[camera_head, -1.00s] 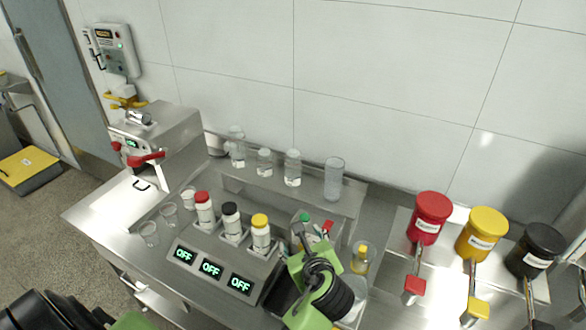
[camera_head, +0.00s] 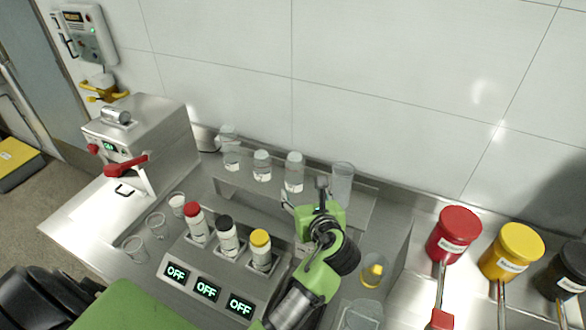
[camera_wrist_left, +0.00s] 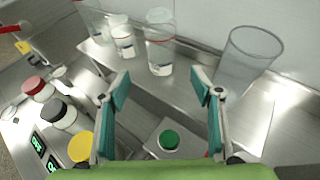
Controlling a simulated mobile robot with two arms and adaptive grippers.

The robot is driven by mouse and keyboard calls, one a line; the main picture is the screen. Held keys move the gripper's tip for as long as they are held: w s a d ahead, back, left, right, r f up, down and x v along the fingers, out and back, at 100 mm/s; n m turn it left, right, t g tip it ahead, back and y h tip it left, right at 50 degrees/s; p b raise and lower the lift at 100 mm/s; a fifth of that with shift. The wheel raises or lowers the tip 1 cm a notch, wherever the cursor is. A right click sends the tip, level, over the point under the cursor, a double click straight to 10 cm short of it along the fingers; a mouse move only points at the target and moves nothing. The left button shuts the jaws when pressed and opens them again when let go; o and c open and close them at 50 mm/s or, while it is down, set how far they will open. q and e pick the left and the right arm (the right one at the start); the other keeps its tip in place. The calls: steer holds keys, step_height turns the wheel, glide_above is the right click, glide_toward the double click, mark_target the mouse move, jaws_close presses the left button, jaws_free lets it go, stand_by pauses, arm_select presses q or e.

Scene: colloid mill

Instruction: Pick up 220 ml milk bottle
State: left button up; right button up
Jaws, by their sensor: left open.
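Several clear vessels with white labels stand in a row on the raised metal shelf. I cannot read the labels, so I cannot tell which is the 220 ml milk bottle. In the head view they include a left one (camera_head: 230,150), a middle one (camera_head: 262,165) and a right one (camera_head: 294,172). The right one also shows in the left wrist view (camera_wrist_left: 160,52), just beyond my fingers. My left gripper (camera_head: 305,195) is open and empty in front of the shelf; its teal-padded fingers (camera_wrist_left: 161,88) are spread apart. My right gripper is not in view.
A tall clear beaker (camera_wrist_left: 243,68) stands right of the vessels. A green-capped container (camera_wrist_left: 168,141) is below my fingers. Red-, black- and yellow-capped bottles (camera_head: 195,225) stand by the OFF displays. Red (camera_head: 455,235) and yellow (camera_head: 512,250) tubs are at right.

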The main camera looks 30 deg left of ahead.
mark_target(297, 178)
arm_select(q)
steer(key=x, duration=0.6)
steer(key=shift+r, duration=0.1)
steer(key=shift+w+a, duration=0.2)
steer(key=shift+w, duration=0.05)
steer(key=shift+w+a+f, duration=0.3)
steer(key=shift+w+a, duration=0.1)
steer(key=shift+w, duration=0.05)
steer(key=b+x, duration=0.2)
steer(key=b, duration=0.1)
steer(key=shift+w+a+f, duration=0.1)
steer(key=shift+w+f, duration=0.05)
steer(key=shift+w, duration=0.2)
steer(key=shift+b+x, duration=0.7)
steer(key=shift+x, duration=0.05)
steer(key=shift+r, duration=0.25)
steer(key=c, duration=1)
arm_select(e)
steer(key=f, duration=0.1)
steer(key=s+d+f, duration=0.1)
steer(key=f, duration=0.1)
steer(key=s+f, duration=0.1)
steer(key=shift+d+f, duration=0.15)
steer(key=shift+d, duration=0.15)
